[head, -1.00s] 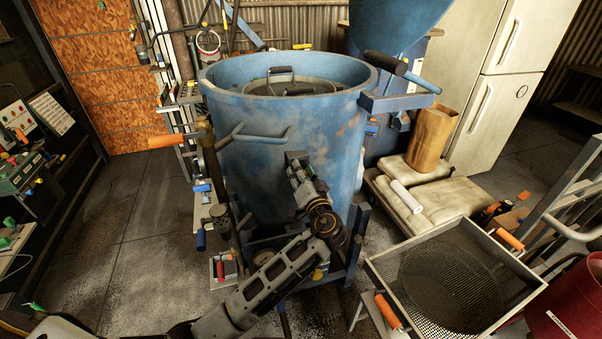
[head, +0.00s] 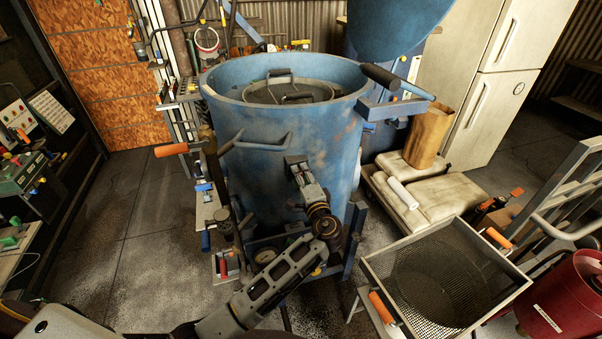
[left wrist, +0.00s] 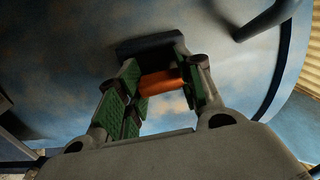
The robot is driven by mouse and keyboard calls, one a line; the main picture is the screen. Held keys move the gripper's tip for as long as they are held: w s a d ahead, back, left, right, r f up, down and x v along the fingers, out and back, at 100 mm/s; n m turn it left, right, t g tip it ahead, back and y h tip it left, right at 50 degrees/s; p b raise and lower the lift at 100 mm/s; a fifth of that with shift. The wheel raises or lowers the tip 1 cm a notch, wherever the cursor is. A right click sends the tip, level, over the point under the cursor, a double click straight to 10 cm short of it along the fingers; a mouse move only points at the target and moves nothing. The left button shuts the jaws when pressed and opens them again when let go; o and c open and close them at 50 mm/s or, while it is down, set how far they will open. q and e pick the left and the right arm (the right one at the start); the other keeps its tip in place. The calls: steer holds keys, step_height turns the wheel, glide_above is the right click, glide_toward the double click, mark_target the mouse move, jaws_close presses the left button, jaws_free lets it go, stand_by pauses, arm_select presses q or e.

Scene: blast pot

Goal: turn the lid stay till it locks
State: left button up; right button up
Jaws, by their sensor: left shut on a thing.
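The blue blast pot (head: 340,130) stands upright in the middle of the head view. A dark mounting block (left wrist: 150,45) sits on its front wall in the left wrist view. An orange handle (left wrist: 165,83), which seems to be the lid stay, projects from that block. My left gripper (head: 297,166) is at the pot's front wall. In the left wrist view its green-padded fingers (left wrist: 160,88) are shut on the orange handle from both sides. In the head view the gripper hides the handle. My right gripper is in neither view.
A forked blue bar (head: 255,143) and an orange-gripped lever (head: 172,149) stick out at the pot's left. A black-gripped handle (head: 382,76) is at the right rim. A mesh tray (head: 450,275) stands front right, near sacks (head: 440,190).

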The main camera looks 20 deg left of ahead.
arm_select(q)
steer(key=shift+r+m+p, duration=0.15)
steer(key=shift+m+p, duration=0.15)
steer(key=shift+m, duration=0.2)
steer(key=o, duration=1.1)
steer(key=v, duration=1.2)
steer(key=shift+w, duration=0.1)
